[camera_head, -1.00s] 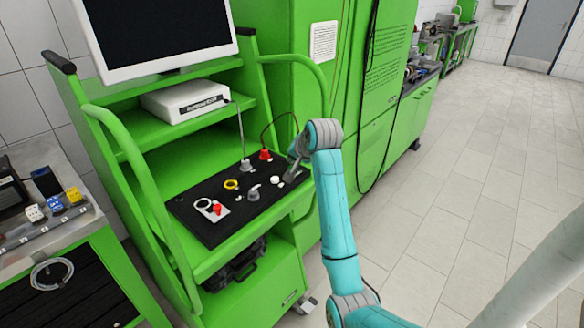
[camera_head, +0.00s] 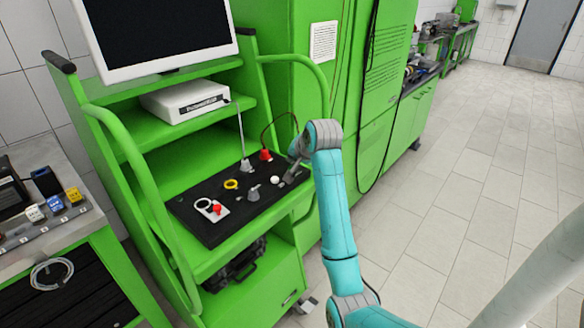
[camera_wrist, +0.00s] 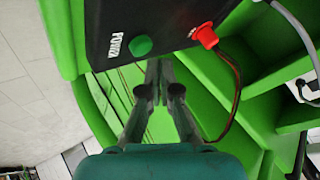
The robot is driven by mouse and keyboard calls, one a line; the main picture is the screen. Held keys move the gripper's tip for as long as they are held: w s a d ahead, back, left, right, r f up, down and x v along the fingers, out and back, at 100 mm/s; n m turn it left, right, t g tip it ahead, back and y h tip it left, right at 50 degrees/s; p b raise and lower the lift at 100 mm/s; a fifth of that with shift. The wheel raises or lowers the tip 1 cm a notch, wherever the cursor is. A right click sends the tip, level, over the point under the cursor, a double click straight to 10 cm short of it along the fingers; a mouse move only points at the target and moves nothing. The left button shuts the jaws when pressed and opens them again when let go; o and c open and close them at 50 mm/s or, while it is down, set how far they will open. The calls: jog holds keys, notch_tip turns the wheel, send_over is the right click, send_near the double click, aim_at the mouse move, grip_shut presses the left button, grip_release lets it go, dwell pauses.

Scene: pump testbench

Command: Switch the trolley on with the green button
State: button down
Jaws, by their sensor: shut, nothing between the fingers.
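The green button (camera_wrist: 140,45) is round and sits on a black box with a white POWER label (camera_wrist: 116,46) in the wrist view. My gripper (camera_wrist: 160,66) has its two fingers together, with nothing between them. Its tips appear just below and right of the button in that picture; I cannot tell whether they touch the box. In the head view my gripper (camera_head: 288,180) is at the right end of the black panel (camera_head: 240,218) on the green trolley (camera_head: 255,290). The green button cannot be made out in the head view.
A red plug (camera_wrist: 205,36) with a cable juts out beside the button. The panel also holds a yellow ring (camera_head: 231,184), a red knob (camera_head: 217,209) and an upright rod (camera_head: 241,130). A monitor (camera_head: 155,30) and white box (camera_head: 186,101) are above. Open floor lies right.

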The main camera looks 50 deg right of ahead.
jog(key=shift+f, duration=0.4)
jog(key=shift+f, duration=0.4)
dwell(0.6)
jog(key=shift+r, duration=0.85)
notch_tip(320, 180, up, 6)
dwell(0.6)
dwell(0.5)
